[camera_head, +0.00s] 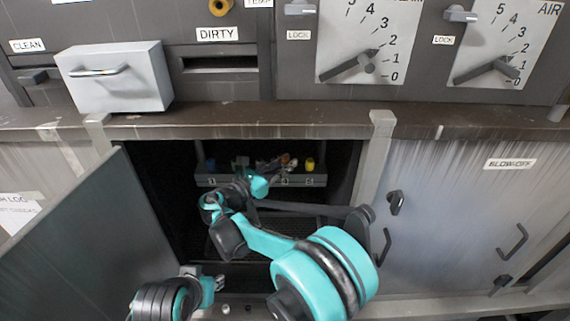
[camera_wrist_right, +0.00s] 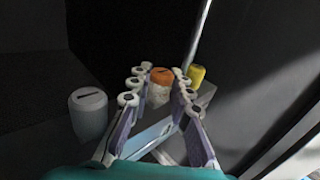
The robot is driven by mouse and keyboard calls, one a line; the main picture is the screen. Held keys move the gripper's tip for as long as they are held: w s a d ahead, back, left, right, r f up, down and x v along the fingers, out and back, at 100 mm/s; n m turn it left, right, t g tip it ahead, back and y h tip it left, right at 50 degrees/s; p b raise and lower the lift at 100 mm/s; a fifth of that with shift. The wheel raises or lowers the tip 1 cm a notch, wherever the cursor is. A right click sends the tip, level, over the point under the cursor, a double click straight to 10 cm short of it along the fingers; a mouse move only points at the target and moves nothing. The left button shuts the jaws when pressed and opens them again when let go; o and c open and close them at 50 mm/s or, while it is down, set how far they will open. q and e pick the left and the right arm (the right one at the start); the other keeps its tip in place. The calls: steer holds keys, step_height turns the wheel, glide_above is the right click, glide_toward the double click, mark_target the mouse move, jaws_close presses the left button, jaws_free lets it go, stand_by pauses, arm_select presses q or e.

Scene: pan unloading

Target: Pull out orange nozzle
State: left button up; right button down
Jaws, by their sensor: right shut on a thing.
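The orange nozzle (camera_wrist_right: 161,76) has an orange cap with a dark slot and a pale, whitish body. In the right wrist view it sits between the two fingers of my right gripper (camera_wrist_right: 155,92), which is shut on it. In the head view my right gripper (camera_head: 276,164) reaches into the open cabinet at the rack (camera_head: 317,181), and its fingers largely hide the orange nozzle. I cannot tell whether the nozzle's lower end is still in the rack. My left gripper (camera_head: 214,284) is low at the cabinet's front edge, too small to read.
The cabinet door (camera_head: 90,235) hangs open at left. A post (camera_head: 371,150) bounds the opening at right.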

steer(key=shift+r, duration=0.5)
steer(key=shift+r+p, duration=1.55)
steer(key=shift+r, duration=0.75)
